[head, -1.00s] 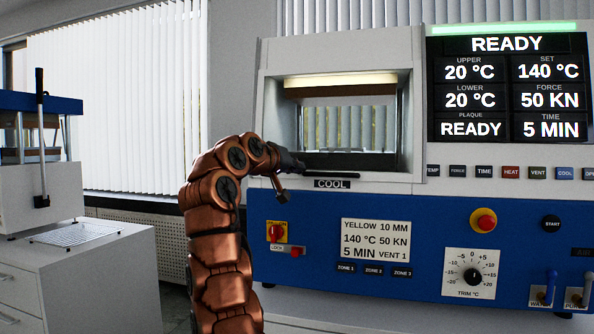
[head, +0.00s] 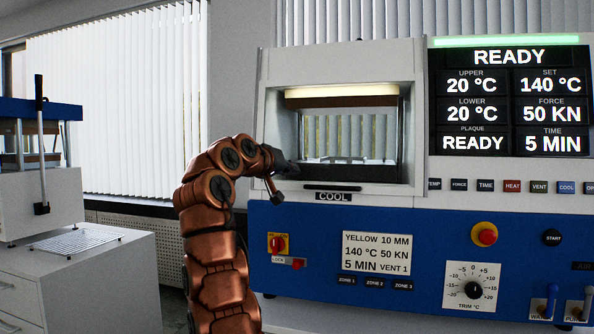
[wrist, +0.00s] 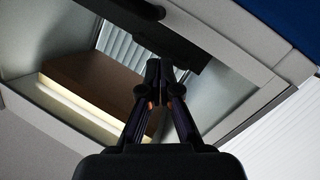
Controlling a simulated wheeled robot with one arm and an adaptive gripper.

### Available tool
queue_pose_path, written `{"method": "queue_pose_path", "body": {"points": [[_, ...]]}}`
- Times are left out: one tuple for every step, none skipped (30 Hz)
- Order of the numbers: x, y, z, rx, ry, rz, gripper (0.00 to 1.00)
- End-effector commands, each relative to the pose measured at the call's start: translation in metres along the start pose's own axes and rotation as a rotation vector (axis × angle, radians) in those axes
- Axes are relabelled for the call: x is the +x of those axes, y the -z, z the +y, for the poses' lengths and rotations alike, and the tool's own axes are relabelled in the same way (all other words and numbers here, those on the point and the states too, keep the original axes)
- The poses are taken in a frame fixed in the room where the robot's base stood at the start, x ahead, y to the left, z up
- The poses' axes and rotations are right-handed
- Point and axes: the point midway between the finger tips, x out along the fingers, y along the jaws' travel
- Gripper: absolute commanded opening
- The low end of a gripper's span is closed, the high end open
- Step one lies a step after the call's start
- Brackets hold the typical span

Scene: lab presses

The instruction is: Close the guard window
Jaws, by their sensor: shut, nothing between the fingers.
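The guard window's frame (head: 428,130) surrounds a lit chamber opening on the front of the white and blue press. I see through the opening to blinds behind; whether a clear pane covers it I cannot tell. A dark bar (head: 340,187) lies below the opening, above the COOL label. My gripper (head: 293,171) is at the opening's lower left corner, seen side-on and small. In the wrist view my gripper (wrist: 160,68) is shut and empty, its fingertips close beside a dark bar (wrist: 185,45); contact is unclear. A brown block (wrist: 92,85) shows inside the chamber.
The control panel (head: 400,250) with knobs, labels and a red button (head: 485,234) lies below and right. A display (head: 510,100) reads READY. Another press with a lever (head: 40,150) stands on a white cabinet at left.

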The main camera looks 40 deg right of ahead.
Motion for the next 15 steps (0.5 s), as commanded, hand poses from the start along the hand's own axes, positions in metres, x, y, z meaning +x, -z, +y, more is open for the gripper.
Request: {"method": "queue_pose_path", "body": {"points": [[-0.008,0.004,0.0,0.0,0.001,0.004,0.0],[-0.015,0.003,0.0,0.002,0.001,0.007,0.0],[-0.023,0.003,0.0,0.003,0.001,0.009,0.0],[-0.029,0.003,0.0,0.004,0.001,0.009,0.0],[-0.035,0.002,0.001,0.004,0.0,0.007,0.0],[-0.042,0.002,0.002,0.004,-0.001,0.005,0.0],[-0.048,0.002,0.002,0.004,-0.002,0.006,0.0],[-0.053,0.002,0.002,0.004,-0.002,0.007,0.0],[-0.06,0.003,0.003,0.002,-0.003,0.008,0.0],[-0.066,0.003,0.003,0.002,-0.003,0.008,0.0],[-0.07,0.003,0.003,0.002,-0.003,0.007,0.0],[-0.076,0.002,0.003,0.003,-0.003,0.005,0.0],[-0.08,0.002,0.003,0.003,-0.004,0.004,0.0],[-0.084,0.003,0.003,0.002,-0.004,0.004,0.0],[-0.088,0.003,0.003,0.002,-0.003,0.005,0.0]]}}
